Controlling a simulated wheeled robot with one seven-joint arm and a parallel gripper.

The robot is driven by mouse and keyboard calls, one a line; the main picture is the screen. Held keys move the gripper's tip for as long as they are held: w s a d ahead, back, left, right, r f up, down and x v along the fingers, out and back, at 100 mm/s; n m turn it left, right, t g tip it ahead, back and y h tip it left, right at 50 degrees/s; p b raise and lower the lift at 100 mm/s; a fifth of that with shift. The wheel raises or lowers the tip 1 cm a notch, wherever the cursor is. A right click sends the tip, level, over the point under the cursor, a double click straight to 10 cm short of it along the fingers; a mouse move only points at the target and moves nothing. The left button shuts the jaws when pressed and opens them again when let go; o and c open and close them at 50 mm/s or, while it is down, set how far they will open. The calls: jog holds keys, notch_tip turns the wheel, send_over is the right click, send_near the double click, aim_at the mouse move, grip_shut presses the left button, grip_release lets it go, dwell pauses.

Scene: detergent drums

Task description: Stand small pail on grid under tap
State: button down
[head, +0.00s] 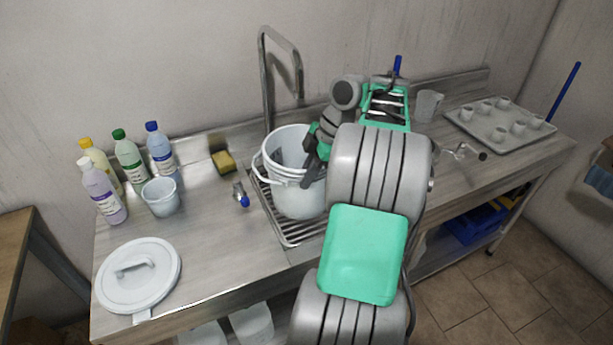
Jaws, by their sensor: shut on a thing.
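A white pail (297,190) with a wire handle is upright over the metal grid (292,231), below the tall tap (281,70). Whether its base rests on the grid or is slightly above it, I cannot tell. My gripper (311,165) is at the pail's right rim and shut on it. My arm hides part of the pail's right side and the right part of the grid. The pail is open at the top, with no lid on it.
Several bottles (129,158) and a small clear beaker (160,196) stand at left. A white lid (137,274) lies at front left. A sponge (223,161) and a small blue-tipped item (241,195) lie left of the grid. A tray of cups (478,138) is at right.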

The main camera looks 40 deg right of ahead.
jog(key=shift+f+b, duration=0.5)
jog(key=c, duration=1.5)
grip_release()
jog(key=shift+o, duration=0.2)
